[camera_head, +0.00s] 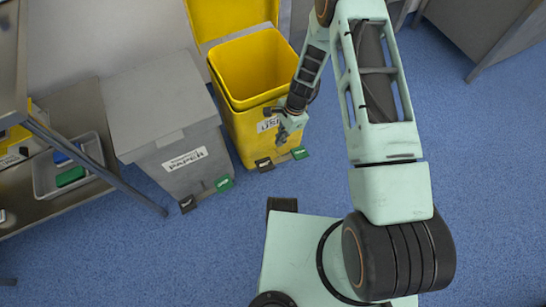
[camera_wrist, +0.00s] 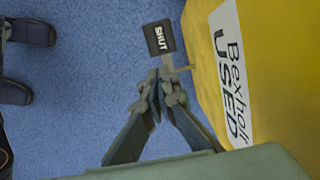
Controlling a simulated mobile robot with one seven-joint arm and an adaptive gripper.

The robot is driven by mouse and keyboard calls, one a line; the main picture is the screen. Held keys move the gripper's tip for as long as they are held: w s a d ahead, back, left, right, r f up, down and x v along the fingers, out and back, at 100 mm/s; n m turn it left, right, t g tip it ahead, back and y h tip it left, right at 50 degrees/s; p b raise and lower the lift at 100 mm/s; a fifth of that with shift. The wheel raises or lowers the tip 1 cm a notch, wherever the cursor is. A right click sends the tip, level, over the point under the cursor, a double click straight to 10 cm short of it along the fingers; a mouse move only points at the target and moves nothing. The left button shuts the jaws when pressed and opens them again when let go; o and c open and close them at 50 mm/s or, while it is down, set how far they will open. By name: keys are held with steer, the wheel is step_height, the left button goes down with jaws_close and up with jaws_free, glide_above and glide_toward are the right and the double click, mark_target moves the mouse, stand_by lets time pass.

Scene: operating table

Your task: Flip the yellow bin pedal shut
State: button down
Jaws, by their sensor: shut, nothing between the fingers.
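The yellow bin (camera_head: 250,125) stands in the upper middle of the head view, its lid (camera_head: 225,14) raised and its mouth open. At its front foot are a black pedal (camera_head: 264,165) and a green pedal (camera_head: 300,153). The wrist view shows the black pedal (camera_wrist: 159,37), marked SHUT, beside the bin's labelled front wall (camera_wrist: 215,75). My gripper (camera_head: 282,138) is shut and empty, low in front of the bin. In the wrist view its closed fingertips (camera_wrist: 157,78) appear just below the black pedal. I cannot tell whether they touch its bar. The green pedal is out of the wrist view.
A grey paper bin (camera_head: 165,110) with its lid down stands left of the yellow bin, with its own black pedal (camera_head: 188,204) and green pedal (camera_head: 224,183). A metal shelf rack (camera_head: 75,155) is further left. Blue floor (camera_head: 215,235) lies clear in front of the bins.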

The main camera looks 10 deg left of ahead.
mark_target(270, 165)
steer(key=b+x, duration=0.5)
steer(key=x, duration=0.9)
steer(key=shift+d, duration=0.1)
steer(key=shift+s, duration=0.25)
